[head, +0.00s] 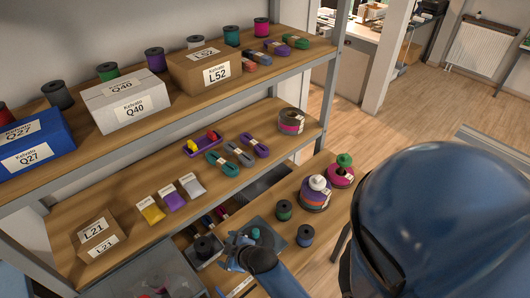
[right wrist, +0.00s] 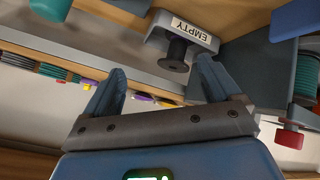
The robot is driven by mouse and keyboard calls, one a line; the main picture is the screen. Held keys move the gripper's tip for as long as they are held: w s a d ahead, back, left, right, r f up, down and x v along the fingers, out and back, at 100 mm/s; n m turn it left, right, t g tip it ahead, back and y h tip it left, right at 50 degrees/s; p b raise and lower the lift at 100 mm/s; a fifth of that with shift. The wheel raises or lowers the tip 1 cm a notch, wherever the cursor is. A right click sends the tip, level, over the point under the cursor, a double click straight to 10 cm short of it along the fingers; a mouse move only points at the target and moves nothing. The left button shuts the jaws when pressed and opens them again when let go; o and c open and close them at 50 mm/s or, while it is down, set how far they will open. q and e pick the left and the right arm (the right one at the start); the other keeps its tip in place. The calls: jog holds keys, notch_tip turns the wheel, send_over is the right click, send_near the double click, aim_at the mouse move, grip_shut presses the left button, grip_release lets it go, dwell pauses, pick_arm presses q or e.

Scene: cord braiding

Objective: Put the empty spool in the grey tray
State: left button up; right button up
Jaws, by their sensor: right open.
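The empty spool is black, with no cord on its core (head: 205,246). It stands upright at the grey tray (right wrist: 158,22), seemingly inside it; the tray's front bears a label reading EMPTY. In the right wrist view the spool (right wrist: 178,54) shows beyond my fingertips, with its flange towards me. My right gripper (head: 232,250) is open and empty, just right of the spool in the head view. My left gripper is not in view.
A green spool (head: 255,233) stands on a grey surface beyond my right gripper. The shelf (head: 120,196) above holds boxes and cord bundles.

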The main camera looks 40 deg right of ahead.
jog(key=s+r+m+t+h, duration=0.1)
jog(key=s+r+m+t, duration=0.6)
jog(key=s+r, duration=0.9)
jog(key=shift+s+d+r+m+t, duration=0.25)
jog(key=shift+d+r+t, duration=0.2)
jog(key=shift+r+t, duration=0.3)
jog(key=shift+f, duration=0.2)
